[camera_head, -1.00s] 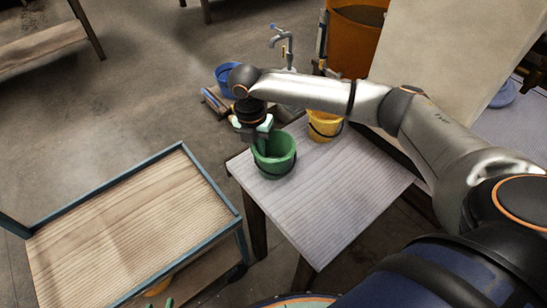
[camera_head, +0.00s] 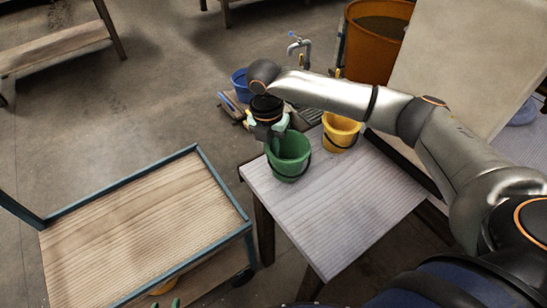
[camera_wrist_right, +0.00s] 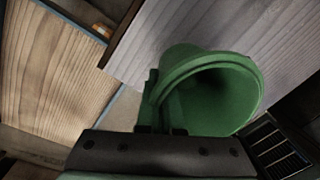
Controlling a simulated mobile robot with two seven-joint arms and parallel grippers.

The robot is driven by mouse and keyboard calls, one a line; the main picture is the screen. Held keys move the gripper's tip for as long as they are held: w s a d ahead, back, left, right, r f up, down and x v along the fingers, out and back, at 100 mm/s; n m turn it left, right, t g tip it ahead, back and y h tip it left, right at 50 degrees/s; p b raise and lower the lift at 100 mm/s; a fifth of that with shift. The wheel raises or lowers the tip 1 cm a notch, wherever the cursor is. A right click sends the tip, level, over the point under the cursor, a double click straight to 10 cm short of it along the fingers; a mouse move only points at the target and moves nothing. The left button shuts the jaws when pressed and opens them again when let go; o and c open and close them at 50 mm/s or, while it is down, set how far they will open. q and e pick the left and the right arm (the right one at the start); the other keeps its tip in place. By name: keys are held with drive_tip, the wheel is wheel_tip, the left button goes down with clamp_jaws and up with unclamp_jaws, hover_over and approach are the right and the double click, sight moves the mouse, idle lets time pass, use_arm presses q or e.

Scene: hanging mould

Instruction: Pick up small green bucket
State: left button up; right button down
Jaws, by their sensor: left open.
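The small green bucket (camera_head: 290,160) stands upright near the left corner of the pale wooden table, its black handle hanging down in front. My right gripper (camera_head: 268,132) points down at its far-left rim. The bucket's wall hides the fingertips, so I cannot tell whether they grip the rim. In the right wrist view the bucket (camera_wrist_right: 215,95) fills the middle, its mouth facing right, with fingers (camera_wrist_right: 160,105) against its left side. My left gripper (camera_head: 170,303) seems to show only as green tips at the bottom edge, apart and empty.
A yellow bucket (camera_head: 341,130) stands close behind the green one on the table (camera_head: 335,220). A wooden cart (camera_head: 140,230) with a blue frame is at left. A tap (camera_head: 300,50), a blue bucket (camera_head: 240,85) and a large orange tub (camera_head: 375,45) are behind. The table's front is clear.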

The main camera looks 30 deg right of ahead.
use_arm(q)
drive_tip(key=shift+s+a+r+p, duration=0.15)
drive_tip(key=shift+s+a+p, duration=0.1)
drive_tip(key=shift+a+p, duration=0.1)
use_arm(e)
drive_tip(key=w+a+r, duration=0.3)
drive_tip(key=a+r, duration=0.7)
drive_tip(key=a, duration=0.3)
drive_tip(key=shift+w+a+r, duration=0.25)
drive_tip(key=shift+a, duration=0.05)
use_arm(q)
drive_tip(key=shift+w, duration=0.1)
use_arm(e)
drive_tip(key=shift+f, duration=0.1)
